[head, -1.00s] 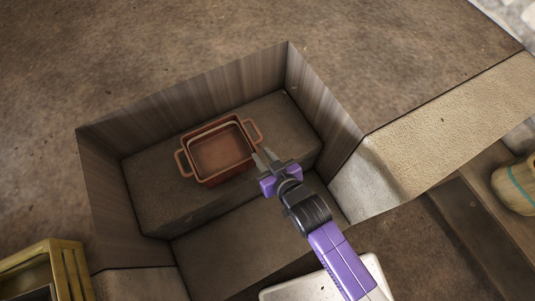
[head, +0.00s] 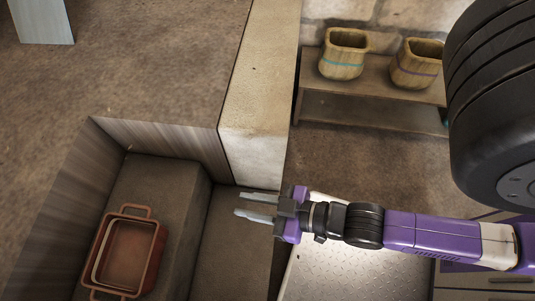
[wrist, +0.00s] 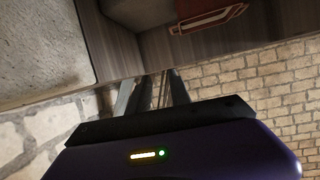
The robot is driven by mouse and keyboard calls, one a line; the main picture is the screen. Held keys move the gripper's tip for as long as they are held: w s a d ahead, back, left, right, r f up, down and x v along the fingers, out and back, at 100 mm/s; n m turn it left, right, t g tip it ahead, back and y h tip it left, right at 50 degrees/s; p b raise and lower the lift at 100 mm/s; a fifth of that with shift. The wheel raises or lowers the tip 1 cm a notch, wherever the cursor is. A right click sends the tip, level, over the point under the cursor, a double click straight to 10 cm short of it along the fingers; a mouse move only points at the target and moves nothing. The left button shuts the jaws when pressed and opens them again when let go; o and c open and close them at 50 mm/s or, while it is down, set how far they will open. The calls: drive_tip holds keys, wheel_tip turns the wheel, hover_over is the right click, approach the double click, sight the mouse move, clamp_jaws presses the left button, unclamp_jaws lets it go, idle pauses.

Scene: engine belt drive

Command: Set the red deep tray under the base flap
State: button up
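The red deep tray (head: 128,254) sits on a raised step inside a recessed, wood-walled pit at the lower left of the head view. It is a rectangular tray with a loop handle at each end and looks empty. In the wrist view part of the red tray (wrist: 208,20) shows at the top. My gripper (head: 248,205) is open and empty, to the right of the tray and apart from it, with its fingers pointing left. I cannot make out the base flap in these frames.
A pale stone ledge (head: 262,75) borders the pit on its right. A low shelf (head: 372,110) holds two woven baskets, one with a blue band (head: 345,58) and one with a purple band (head: 416,66). A large black wheel (head: 495,100) stands at the right.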

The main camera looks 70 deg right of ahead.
drive_tip(key=shift+t+h, duration=0.4)
drive_tip(key=shift+h, duration=0.1)
drive_tip(key=s+r, duration=0.2)
drive_tip(key=r, duration=0.1)
drive_tip(key=s+d+r, duration=0.1)
drive_tip(key=s+r, duration=0.1)
drive_tip(key=r, duration=0.1)
drive_tip(key=s+d+r, duration=0.1)
drive_tip(key=s+r, duration=0.1)
drive_tip(key=r, duration=0.1)
drive_tip(key=shift+d, duration=0.15)
drive_tip(key=shift+c, duration=0.2)
drive_tip(key=shift+s+r, duration=0.1)
drive_tip(key=shift+r, duration=0.35)
drive_tip(key=shift+c, duration=0.9)
